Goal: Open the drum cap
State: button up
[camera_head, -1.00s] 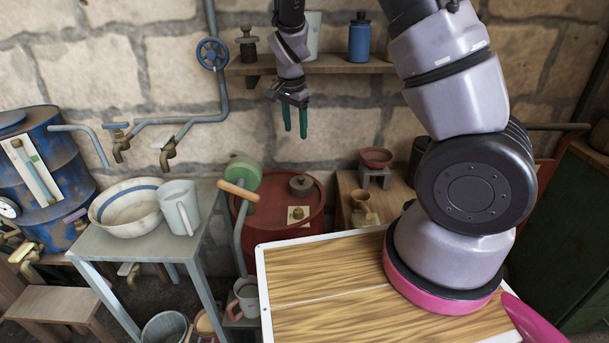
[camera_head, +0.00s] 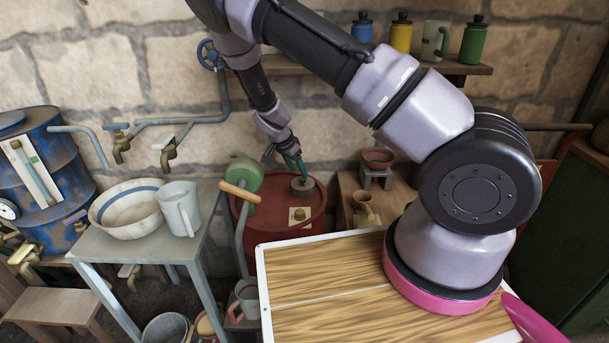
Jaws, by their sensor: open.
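A red drum (camera_head: 312,224) stands against the stone wall behind my wooden deck. Its dark grey round cap (camera_head: 302,187) sits on the drum's top, toward the back. My gripper (camera_head: 301,172) has green fingers and points down at the cap from above. The fingertips are at or just above the cap; I cannot tell whether they touch it. The gripper is open, and the gap between the fingers is hard to see from here.
A table with a bowl (camera_head: 128,207) and a pitcher (camera_head: 179,208) is further left. A wooden stand with clay pots (camera_head: 378,158) is at the right.

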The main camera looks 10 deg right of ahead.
aim_at(303, 179)
jog(key=shift+x, duration=1.85)
grip_shut()
jog(key=shift+s+d, duration=0.1)
